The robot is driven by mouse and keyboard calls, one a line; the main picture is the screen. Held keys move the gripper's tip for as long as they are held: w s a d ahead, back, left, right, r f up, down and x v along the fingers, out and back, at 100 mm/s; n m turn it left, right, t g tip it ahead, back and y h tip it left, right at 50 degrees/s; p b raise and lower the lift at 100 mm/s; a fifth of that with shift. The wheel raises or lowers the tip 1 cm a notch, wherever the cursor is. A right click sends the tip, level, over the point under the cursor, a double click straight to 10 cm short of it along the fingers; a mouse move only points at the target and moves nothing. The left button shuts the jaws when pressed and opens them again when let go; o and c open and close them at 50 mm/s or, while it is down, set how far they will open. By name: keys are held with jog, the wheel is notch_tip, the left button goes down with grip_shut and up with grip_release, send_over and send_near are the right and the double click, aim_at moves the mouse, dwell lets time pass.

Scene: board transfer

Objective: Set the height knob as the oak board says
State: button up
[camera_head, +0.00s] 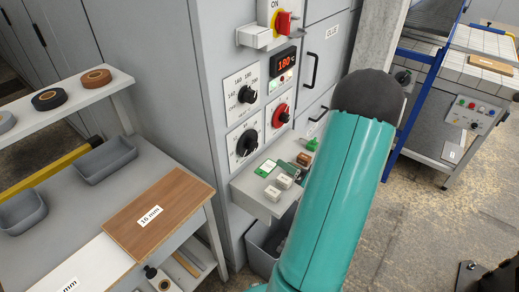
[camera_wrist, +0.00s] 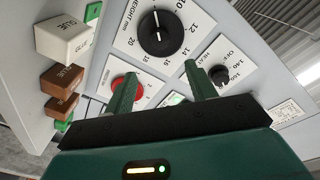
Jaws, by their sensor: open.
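The oak board (camera_head: 172,199) lies on the left table in the head view. Its label reads 16 mm. The height knob (camera_wrist: 160,33) is black, on a white dial plate marked HEIGHT mm, at the top of the wrist view; it also shows low on the grey cabinet in the head view (camera_head: 246,143). Its white mark points to the top of the wrist view, near the 10 end and away from 16. My gripper (camera_wrist: 164,80) is open and empty, its fingers pointing at the panel, apart from the height knob. In the head view my arm covers most of it.
A red knob (camera_head: 281,115) and a heat knob (camera_head: 246,94) sit close to the height knob. A display (camera_head: 285,63) and a red-yellow switch (camera_head: 283,22) are above. White and brown blocks (camera_wrist: 64,41) rest on a ledge. A white board (camera_head: 90,268) lies beside the oak one.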

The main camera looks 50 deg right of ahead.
aim_at(256, 147)
jog(key=w, duration=1.2)
jog(key=shift+w+a, duration=0.1)
jog(key=shift+w, duration=0.05)
jog(key=c, duration=1)
